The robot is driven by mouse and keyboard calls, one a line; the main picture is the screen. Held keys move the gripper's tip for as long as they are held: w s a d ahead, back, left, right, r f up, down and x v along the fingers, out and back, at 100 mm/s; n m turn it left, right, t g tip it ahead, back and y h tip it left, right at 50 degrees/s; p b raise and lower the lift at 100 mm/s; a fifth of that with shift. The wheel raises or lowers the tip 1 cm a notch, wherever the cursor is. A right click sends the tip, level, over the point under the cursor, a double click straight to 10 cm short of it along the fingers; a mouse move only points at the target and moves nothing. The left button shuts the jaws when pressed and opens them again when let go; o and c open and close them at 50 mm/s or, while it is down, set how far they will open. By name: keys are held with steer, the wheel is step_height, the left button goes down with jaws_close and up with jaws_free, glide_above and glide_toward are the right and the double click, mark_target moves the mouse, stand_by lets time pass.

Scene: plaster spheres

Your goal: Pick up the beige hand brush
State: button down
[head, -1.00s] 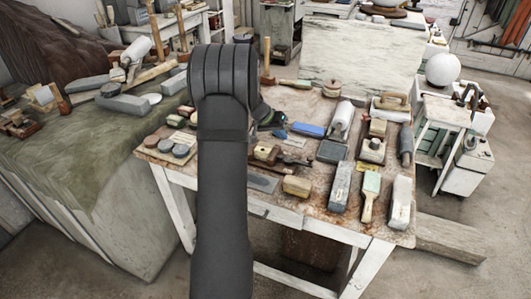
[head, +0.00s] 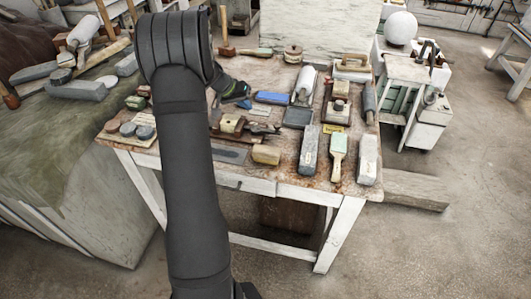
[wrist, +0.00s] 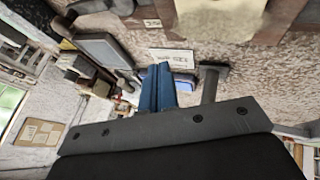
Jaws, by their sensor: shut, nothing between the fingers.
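In the head view, a hand brush with a pale beige-green head and a wooden handle (head: 337,158) lies on the front right of the worktable. It lies between two long grey-white blocks, with its handle toward the front edge. My gripper (wrist: 162,88) shows in the wrist view as two blue fingers pressed together, with nothing between them. In the head view my arm rises at the left of the table and hides most of the gripper. The gripper is well apart from the brush. I cannot make out the brush in the wrist view.
The worktable (head: 225,177) is crowded. A grey block (head: 309,150) and a pale block (head: 368,160) flank the brush closely. A yellowish block (head: 266,154) lies to the left. A white sphere (head: 400,28) stands behind at right. Open floor lies in front of the table.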

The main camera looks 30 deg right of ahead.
stand_by(0.3)
jaws_free()
steer(key=s+a+r+y, duration=0.1)
steer(key=s+r+y, duration=0.1)
steer(key=s+r, duration=0.7)
steer(key=t+y, duration=0.2)
steer(key=t, duration=0.1)
glide_toward(266, 150)
steer(key=x, duration=0.5)
steer(key=shift+w+d+f, duration=0.1)
steer(key=shift+d, duration=0.1)
steer(key=shift+x, duration=2.65)
